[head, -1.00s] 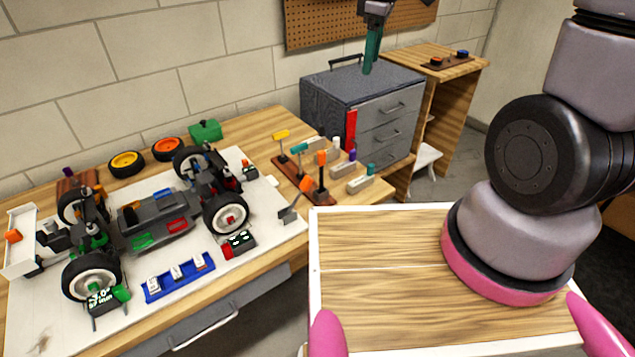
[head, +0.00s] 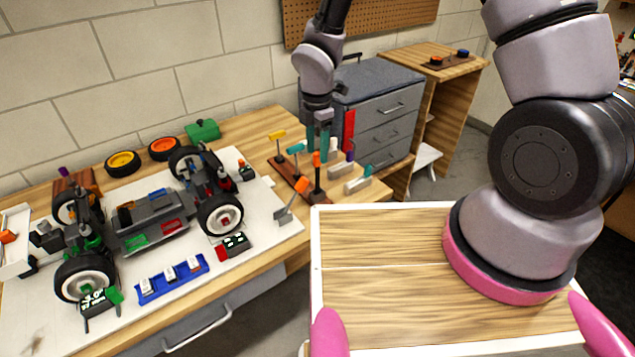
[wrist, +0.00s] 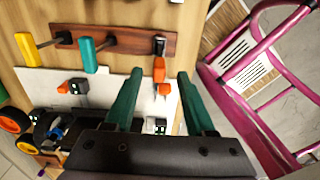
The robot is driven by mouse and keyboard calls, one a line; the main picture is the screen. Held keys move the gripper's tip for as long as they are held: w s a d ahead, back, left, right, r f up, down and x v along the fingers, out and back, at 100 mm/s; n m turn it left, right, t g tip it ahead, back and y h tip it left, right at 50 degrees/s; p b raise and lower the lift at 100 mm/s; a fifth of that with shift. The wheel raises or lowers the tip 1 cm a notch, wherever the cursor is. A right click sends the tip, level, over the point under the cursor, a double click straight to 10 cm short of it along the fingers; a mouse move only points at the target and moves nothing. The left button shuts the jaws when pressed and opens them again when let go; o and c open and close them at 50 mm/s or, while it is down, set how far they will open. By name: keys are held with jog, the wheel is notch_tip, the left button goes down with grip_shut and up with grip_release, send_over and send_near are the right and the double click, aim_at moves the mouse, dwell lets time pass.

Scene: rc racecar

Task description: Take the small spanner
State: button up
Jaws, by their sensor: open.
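My gripper (head: 318,140) is open, with green fingers pointing down over the wooden tool rack (head: 287,177) on the bench. The rack holds upright tools with a yellow handle (head: 277,135), a teal handle (head: 296,149) and an orange handle (head: 316,159). A grey tool with an orange end (head: 291,201) stands tilted beside the rack's near end. I cannot tell for sure which tool is the small spanner. In the wrist view, an orange handle (wrist: 159,72) shows between the spread fingertips of my gripper (wrist: 160,74). I see no contact.
A car chassis (head: 150,220) stands on the white mat left of the rack. Small blocks with coloured parts (head: 357,183) lie right of the rack. A grey drawer cabinet (head: 385,110) stands behind. A wood-topped tray (head: 380,270) with a white rim is in front.

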aim_at(318, 165)
notch_tip(318, 165, down, 5)
jog(key=shift+w+f, duration=0.1)
dwell(0.3)
grip_shut()
